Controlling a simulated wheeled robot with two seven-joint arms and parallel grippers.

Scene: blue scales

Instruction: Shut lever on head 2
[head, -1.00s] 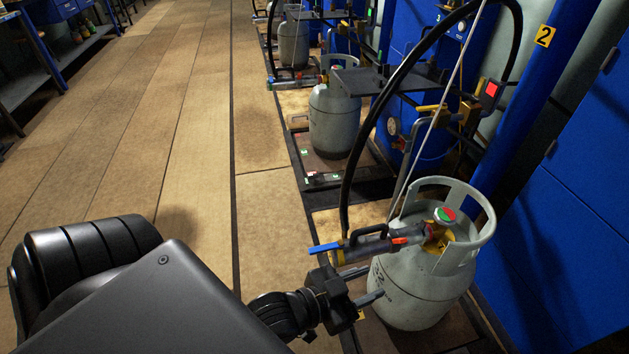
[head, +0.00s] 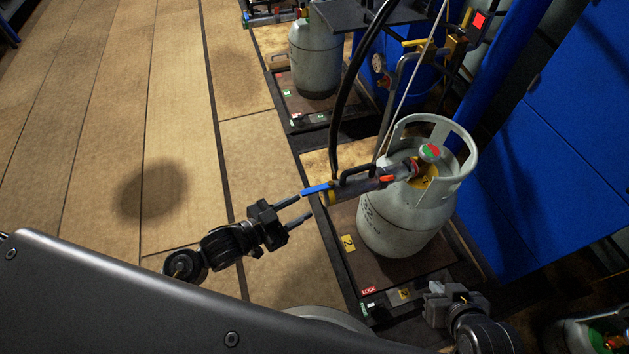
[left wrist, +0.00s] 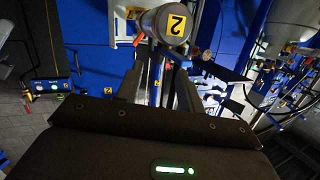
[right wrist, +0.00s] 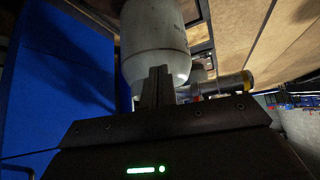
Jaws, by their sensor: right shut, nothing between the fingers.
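Filling head 2 (head: 350,189) is a grey tube with a black handle, joined to the valve of a grey gas cylinder (head: 395,225). Its blue lever (head: 317,189) sticks out from the tube's left end. My left gripper (head: 304,208) is open just left of the head, with its upper fingertip close to the lever; contact cannot be told. In the left wrist view the head's round end with a yellow 2 label (left wrist: 172,25) is beyond the open fingers. My right gripper (head: 428,300) is shut and empty, low in front of the cylinder. In the right wrist view its fingers (right wrist: 157,82) overlap the cylinder's picture.
The cylinder stands on a scale (head: 400,268) with red LOCK and yellow 2 labels. A black hose (head: 345,105) rises from the head. A second cylinder (head: 315,60) stands behind. Blue cabinets (head: 560,150) close off the right. The floor at left is clear.

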